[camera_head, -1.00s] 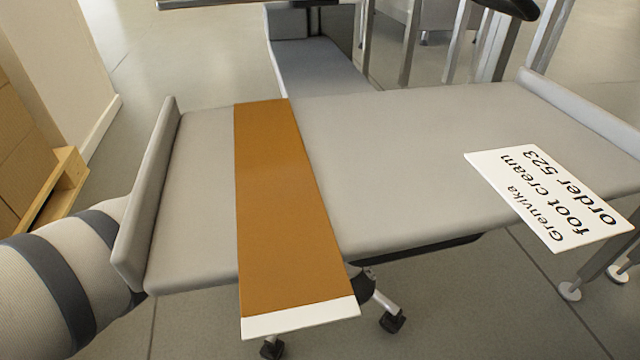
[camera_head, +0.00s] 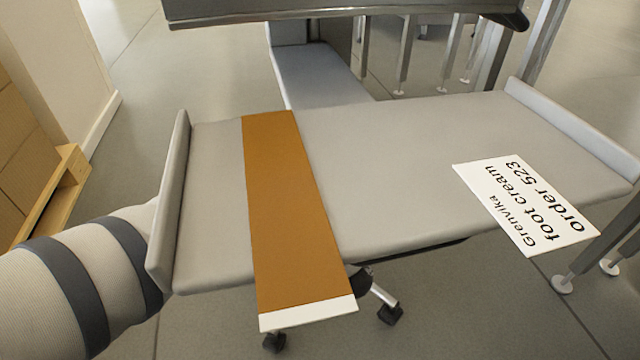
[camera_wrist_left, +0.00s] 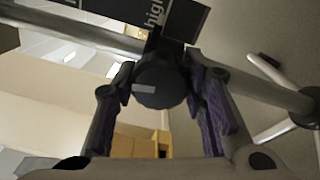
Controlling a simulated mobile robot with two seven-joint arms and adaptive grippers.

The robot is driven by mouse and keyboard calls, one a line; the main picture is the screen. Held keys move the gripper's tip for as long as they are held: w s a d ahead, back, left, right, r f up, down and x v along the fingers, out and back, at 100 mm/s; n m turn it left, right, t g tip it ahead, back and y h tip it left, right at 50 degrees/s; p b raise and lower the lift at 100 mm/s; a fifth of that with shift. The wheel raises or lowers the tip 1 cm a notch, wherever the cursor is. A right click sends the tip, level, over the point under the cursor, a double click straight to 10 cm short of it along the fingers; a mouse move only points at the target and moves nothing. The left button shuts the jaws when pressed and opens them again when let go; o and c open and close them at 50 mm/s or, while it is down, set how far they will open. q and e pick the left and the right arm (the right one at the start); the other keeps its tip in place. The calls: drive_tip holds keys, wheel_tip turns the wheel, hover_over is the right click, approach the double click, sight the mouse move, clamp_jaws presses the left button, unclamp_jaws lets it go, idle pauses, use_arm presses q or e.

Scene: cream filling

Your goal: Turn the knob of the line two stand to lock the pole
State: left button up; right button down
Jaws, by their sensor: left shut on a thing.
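In the left wrist view, a round dark knob (camera_wrist_left: 160,84) with a light grey pointer mark sits between the fingers of my left gripper (camera_wrist_left: 158,78). The gripper is shut on the knob, with one purple-padded finger on each side. A grey metal pole (camera_wrist_left: 250,84) runs slantwise behind the knob, from upper left to right. A dark label (camera_wrist_left: 172,18) with the partly visible word "high" is just above the knob. In the head view, the knob and both grippers are out of sight.
In the head view, a grey shelf (camera_head: 400,150) with raised ends carries a brown strip (camera_head: 290,205) and a white "Grenvika foot cream order 523" card (camera_head: 524,208). A dark panel edge (camera_head: 340,10) crosses the top. A wooden pallet (camera_head: 62,190) with boxes stands at left.

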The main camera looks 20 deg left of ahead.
use_arm(q)
drive_tip(key=shift+s+a+m, duration=0.1)
drive_tip(key=shift+m, duration=0.7)
drive_tip(key=shift+f, duration=0.1)
drive_tip(key=o, duration=1.2)
drive_tip(key=shift+c, duration=0.2)
drive_tip(key=v, duration=1.2)
